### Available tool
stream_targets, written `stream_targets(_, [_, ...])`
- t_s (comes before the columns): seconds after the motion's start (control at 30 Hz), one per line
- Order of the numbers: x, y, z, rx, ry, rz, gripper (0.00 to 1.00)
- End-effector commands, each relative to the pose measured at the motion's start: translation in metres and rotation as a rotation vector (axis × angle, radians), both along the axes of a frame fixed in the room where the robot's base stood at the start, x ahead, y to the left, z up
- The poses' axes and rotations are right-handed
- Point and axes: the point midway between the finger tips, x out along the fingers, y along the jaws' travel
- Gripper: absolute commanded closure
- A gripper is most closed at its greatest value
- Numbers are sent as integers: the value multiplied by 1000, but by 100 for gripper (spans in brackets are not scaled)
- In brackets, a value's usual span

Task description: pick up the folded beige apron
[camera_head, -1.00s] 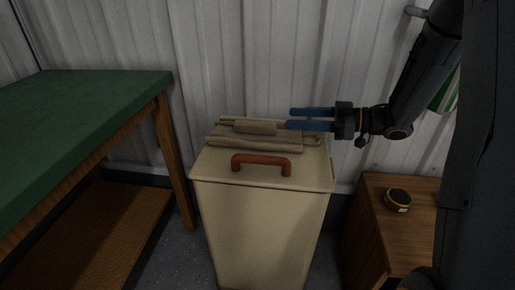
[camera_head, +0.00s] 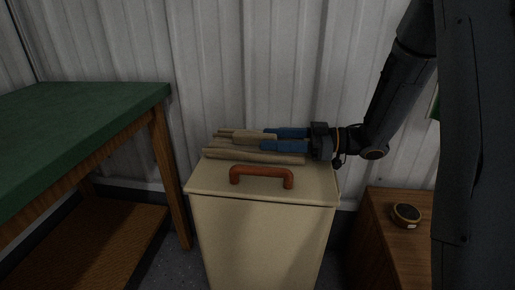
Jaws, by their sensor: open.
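The folded beige apron (camera_head: 225,148) lies on top of a cream bin with a lid (camera_head: 262,225), behind the lid's red-brown handle (camera_head: 261,176). It is a flat bundle with a raised fold in its middle. My gripper (camera_head: 268,140) has two blue fingers that point left. They are open, and their tips are at the raised fold of the apron, one on the far side and one on the near side. Whether the fingers touch the cloth cannot be told. The fingers and wrist hide the right part of the apron.
A green-topped wooden table (camera_head: 75,125) with a lower shelf stands at the left. A wooden cabinet (camera_head: 385,235) with a small round tin (camera_head: 406,214) on it stands at the right. A corrugated wall (camera_head: 270,60) is close behind the bin.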

Motion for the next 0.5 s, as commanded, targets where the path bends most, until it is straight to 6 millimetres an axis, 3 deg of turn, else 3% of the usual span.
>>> stream_targets(0.17, [0, 0, 0, 0, 0, -1, 56])
stream_targets(0.4, [0, 0, 0, 0, 0, -1, 97])
stream_targets(0.5, [0, 0, 1, 1, 0, -1, 100])
